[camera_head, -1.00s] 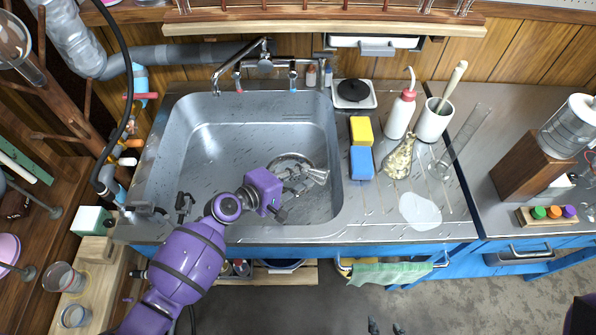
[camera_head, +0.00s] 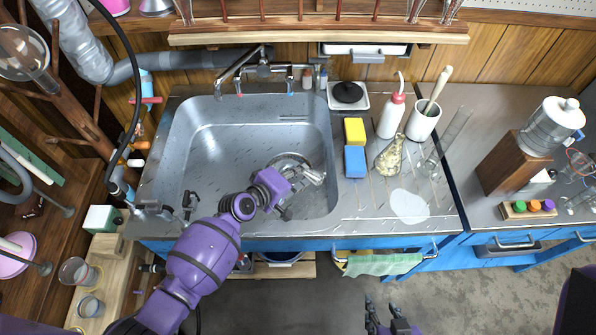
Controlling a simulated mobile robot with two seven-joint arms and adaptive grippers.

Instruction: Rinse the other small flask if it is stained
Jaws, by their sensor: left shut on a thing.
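My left gripper (camera_head: 296,185) is low in the steel sink (camera_head: 215,160), near the round drain. It is shut on a small clear glass flask (camera_head: 315,177), which is partly hidden by the fingers. I cannot tell whether this flask has stains. Another small flask (camera_head: 388,159) is on the counter right of the sink and has a mottled yellow-brown stain. My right gripper (camera_head: 385,316) is at the bottom edge, in front of the counter, with its fingers apart and nothing visible between them. The faucet (camera_head: 262,70) is at the sink's back.
A yellow sponge (camera_head: 354,131) and a blue sponge (camera_head: 355,161) lie beside the sink. A red-capped wash bottle (camera_head: 391,118), a white brush holder (camera_head: 422,121) and a tall glass cylinder (camera_head: 446,140) stand near the stained flask. A clear puddle (camera_head: 409,205) lies in front.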

